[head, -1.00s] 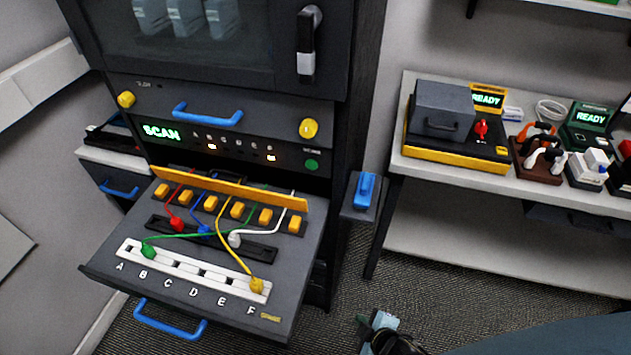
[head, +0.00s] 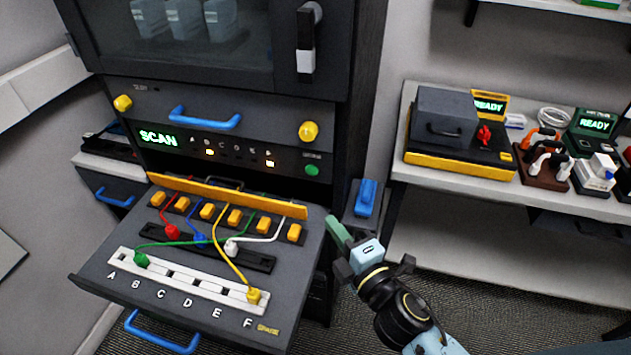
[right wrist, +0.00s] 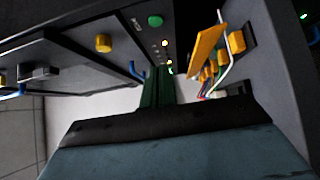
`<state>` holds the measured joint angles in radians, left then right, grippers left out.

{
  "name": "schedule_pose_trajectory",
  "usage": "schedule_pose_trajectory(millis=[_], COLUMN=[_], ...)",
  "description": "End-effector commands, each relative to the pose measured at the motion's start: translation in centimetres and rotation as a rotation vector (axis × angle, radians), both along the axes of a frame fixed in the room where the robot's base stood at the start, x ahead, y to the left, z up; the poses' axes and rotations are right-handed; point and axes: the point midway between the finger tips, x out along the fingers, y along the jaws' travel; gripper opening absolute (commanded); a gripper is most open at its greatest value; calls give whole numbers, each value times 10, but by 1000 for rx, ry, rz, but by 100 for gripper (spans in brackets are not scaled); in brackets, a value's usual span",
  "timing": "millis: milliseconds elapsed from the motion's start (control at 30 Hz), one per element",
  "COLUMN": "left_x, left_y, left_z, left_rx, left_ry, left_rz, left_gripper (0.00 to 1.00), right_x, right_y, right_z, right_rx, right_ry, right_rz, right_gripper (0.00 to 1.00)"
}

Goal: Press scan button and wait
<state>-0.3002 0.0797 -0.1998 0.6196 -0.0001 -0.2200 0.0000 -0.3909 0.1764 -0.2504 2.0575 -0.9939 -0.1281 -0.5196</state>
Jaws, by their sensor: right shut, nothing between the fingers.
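The round green button (head: 312,170) sits at the right end of the panel under the cabinet door. It also shows in the right wrist view (right wrist: 155,21). The green display (head: 158,138) reads SCAN, and two small lamps are lit to its right. My right gripper (head: 338,231) is shut and empty, right of the pulled-out drawer, below the button and apart from it. Its green fingers also show in the right wrist view (right wrist: 158,92). My left gripper is out of view.
The drawer (head: 205,325) holds coloured cables; a green plug (head: 141,260) sits near B and a yellow plug (head: 253,296) near F. A blue-topped stand (head: 366,197) is beside the cabinet. A bench (head: 405,150) at right carries devices reading READY.

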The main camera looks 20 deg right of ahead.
Motion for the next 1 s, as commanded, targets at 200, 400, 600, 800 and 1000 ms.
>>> schedule_pose_trajectory(millis=[200, 400, 600, 800, 1000], left_x=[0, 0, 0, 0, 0], left_y=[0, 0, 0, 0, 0], left_z=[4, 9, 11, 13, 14], left_rx=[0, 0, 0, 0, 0], left_ry=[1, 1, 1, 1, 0], left_rz=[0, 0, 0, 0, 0], left_gripper=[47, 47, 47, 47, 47], right_x=[21, 58, 97, 121, 130], right_y=[4, 11, 18, 4, -3], right_z=[2, 2, 1, 0, 0], right_rx=[0, 2, 0, 0, 2], right_ry=[-2, -3, -2, 1, 1], right_rz=[1, 0, 0, 0, 0], right_gripper=[0, 0, 0, 0, 0])
